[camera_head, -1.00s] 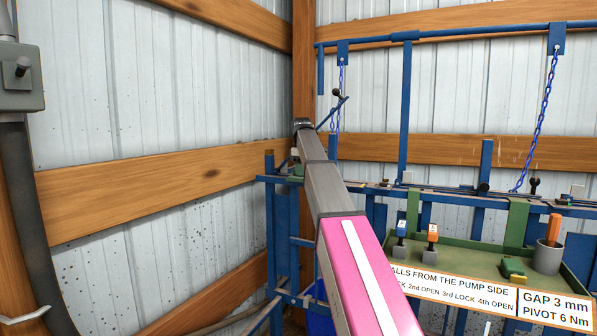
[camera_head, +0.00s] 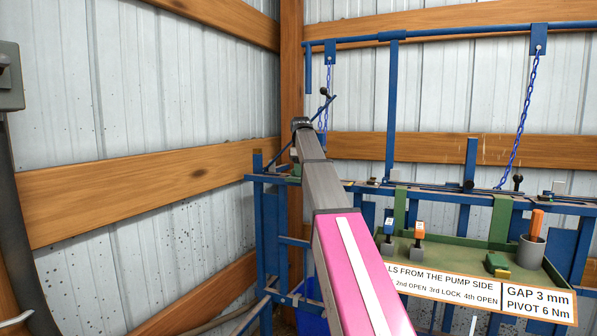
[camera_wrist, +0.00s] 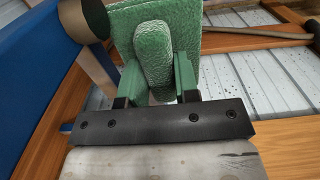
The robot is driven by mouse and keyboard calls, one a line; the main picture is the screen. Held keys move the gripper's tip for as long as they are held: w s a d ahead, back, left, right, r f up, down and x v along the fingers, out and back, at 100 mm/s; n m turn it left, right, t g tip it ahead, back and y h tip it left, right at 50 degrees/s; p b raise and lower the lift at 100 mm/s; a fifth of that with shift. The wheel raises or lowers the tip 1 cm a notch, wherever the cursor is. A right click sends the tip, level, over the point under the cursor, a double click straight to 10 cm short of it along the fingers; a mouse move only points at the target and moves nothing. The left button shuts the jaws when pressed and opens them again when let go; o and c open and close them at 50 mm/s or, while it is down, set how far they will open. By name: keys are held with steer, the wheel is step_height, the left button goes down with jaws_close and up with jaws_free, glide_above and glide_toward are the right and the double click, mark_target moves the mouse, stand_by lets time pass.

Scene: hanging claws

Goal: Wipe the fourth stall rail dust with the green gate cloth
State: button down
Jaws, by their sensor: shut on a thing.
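The green cloth (camera_wrist: 153,52) fills the top middle of the wrist view, with a thick rounded pad in front of a flat textured sheet. My gripper (camera_wrist: 155,88) is shut on this pad, with a finger at each side. In the head view my arm reaches away to the far left end of the blue stall rail (camera_head: 425,191), and its wrist hides the gripper. The rail runs across the back of the stalls with small fittings on it. I cannot make out dust on it, nor tell whether the cloth touches it.
A green tray (camera_head: 457,262) at the right holds two tagged pieces, a green-yellow block (camera_head: 497,264) and a grey cup (camera_head: 531,252) with an orange handle. Blue chains (camera_head: 521,120) hang from the top bar. A blue part (camera_wrist: 40,70) stands close left in the wrist view.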

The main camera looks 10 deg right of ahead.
steer(key=shift+s+d, duration=0.8)
steer(key=shift+d, duration=0.2)
steer(key=shift+s+d+f, duration=0.1)
steer(key=shift+w+a+r, duration=0.15)
steer(key=shift+w+a, duration=0.85)
steer(key=shift+a, duration=0.3)
steer(key=shift+w+a+r, duration=0.1)
steer(key=shift+w+a, duration=0.85)
steer(key=shift+a, duration=0.3)
steer(key=w+a, duration=0.2)
steer(key=a, duration=0.1)
steer(key=shift+f, duration=0.15)
step_height(320, 180, up, 6)
